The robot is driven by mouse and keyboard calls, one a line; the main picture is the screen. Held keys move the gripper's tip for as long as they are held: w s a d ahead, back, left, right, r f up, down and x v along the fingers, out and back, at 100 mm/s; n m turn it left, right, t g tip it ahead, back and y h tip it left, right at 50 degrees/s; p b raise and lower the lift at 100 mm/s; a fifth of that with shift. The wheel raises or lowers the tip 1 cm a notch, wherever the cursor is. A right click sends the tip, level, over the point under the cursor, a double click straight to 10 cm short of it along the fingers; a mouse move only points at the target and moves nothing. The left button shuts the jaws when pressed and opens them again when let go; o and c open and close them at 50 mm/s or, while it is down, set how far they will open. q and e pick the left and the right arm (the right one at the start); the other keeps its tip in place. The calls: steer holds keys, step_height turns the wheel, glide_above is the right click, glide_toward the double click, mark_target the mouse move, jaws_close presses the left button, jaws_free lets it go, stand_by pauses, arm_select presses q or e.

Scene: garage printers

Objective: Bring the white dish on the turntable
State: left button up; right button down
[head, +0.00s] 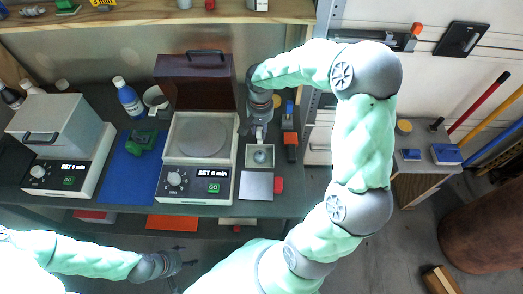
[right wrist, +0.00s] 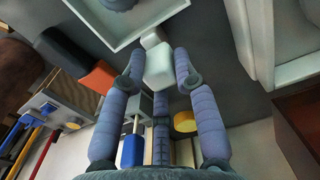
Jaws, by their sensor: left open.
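The turntable (head: 203,136) is a grey round plate in the middle machine (head: 197,185), whose brown lid (head: 196,82) stands open. To its right is a small square white dish (head: 249,160) with a rounded object inside. Its rim (right wrist: 150,28) and a pale block-shaped handle (right wrist: 158,66) show in the right wrist view. My right gripper (head: 257,128) is at the dish's far side. In the wrist view its fingers (right wrist: 160,62) stand on both sides of the handle; contact is unclear. My left gripper (head: 183,262) is open and empty, low in front of the bench.
A second machine (head: 55,125) with its lid down stands left.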

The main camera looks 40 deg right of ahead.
steer(key=shift+r, duration=0.1)
steer(key=shift+r+p, duration=2.35)
steer(key=shift+r, duration=0.55)
steer(key=shift+a, duration=0.1)
